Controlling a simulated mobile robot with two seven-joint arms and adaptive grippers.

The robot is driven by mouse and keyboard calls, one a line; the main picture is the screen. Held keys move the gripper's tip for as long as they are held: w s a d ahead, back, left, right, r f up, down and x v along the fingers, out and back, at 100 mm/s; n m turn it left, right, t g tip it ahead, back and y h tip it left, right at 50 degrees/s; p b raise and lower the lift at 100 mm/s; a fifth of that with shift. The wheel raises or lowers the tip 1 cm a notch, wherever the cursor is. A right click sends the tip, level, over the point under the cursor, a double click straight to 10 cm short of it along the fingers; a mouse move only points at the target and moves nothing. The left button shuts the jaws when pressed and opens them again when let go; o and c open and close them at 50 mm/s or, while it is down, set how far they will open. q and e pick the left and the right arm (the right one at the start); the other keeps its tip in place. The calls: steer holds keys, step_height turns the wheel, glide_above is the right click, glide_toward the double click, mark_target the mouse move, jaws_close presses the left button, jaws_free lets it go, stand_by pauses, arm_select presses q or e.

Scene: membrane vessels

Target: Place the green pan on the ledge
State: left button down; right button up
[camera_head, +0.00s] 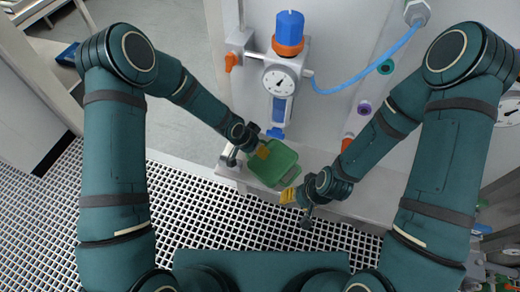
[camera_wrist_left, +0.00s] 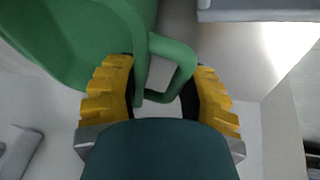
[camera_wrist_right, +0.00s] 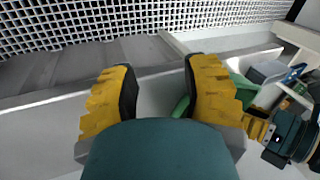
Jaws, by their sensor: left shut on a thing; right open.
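The green pan (camera_head: 273,167) shows in the head view over the pale ledge (camera_head: 352,196) in front of the white cabinet. I cannot tell whether it touches the ledge. My left gripper (camera_head: 262,152) is shut on the pan's looped handle; in the left wrist view the handle (camera_wrist_left: 178,52) passes between the yellow fingers (camera_wrist_left: 162,92), with the pan body (camera_wrist_left: 75,35) at upper left. My right gripper (camera_head: 288,196) is open and empty beside the pan's lower right side. In the right wrist view its fingers (camera_wrist_right: 160,88) are apart and partly hide the pan (camera_wrist_right: 242,88).
A gauge (camera_head: 279,81) with a blue-topped valve (camera_head: 289,28) stands on the cabinet above the pan. A blue hose (camera_head: 372,72) curves to the right. A grated floor (camera_head: 190,215) lies in front of the ledge. The ledge right of my right gripper looks bare.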

arm_select(q)
steer(key=shift+w+d+f, duration=0.15)
steer(key=shift+w+d, duration=0.05)
steer(key=shift+w, duration=0.1)
steer(key=shift+a, duration=0.1)
steer(key=shift+s, duration=0.1)
steer(key=shift+c, duration=2.3)
jaws_free()
steer(key=shift+f, duration=0.15)
arm_select(e)
steer(key=shift+w+d, duration=0.2)
steer(key=shift+w, duration=0.05)
